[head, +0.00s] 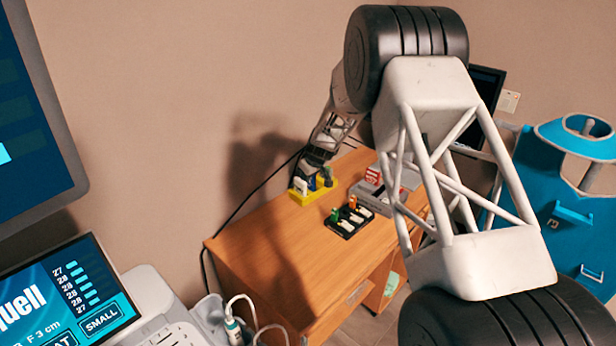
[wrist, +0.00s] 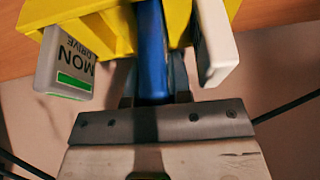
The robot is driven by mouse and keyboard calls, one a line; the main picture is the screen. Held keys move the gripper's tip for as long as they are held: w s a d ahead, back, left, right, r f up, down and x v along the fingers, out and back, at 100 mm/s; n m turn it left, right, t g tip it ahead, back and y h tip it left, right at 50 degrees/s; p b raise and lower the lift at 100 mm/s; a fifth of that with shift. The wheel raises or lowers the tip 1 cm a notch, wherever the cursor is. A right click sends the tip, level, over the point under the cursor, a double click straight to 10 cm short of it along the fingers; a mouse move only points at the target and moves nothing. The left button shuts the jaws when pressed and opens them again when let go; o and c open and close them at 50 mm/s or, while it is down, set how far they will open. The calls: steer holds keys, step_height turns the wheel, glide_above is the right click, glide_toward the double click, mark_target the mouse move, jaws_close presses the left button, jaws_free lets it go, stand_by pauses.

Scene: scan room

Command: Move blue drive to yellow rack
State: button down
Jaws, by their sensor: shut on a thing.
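The blue drive (wrist: 152,50) is between my gripper's fingers (wrist: 153,85), and the gripper is shut on it. Its far end reaches in among the parts of the yellow rack (wrist: 110,32); how deep it sits is hidden.
A black rack (head: 343,229) with green, orange and white drives stands on the wooden desk (head: 270,245), right of the yellow rack. A grey box (head: 376,198) with a red-and-white pack (head: 373,175) is behind it. The desk's front left is clear. A dark cable runs along the wall.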

steer(key=shift+f, duration=0.6)
stand_by(0.6)
steer(key=c, duration=1)
jaws_free()
steer(key=shift+o, duration=0.5)
steer(key=shift+o, duration=0.5)
steer(key=shift+r, duration=3.4)
steer(key=shift+r, duration=0.1)
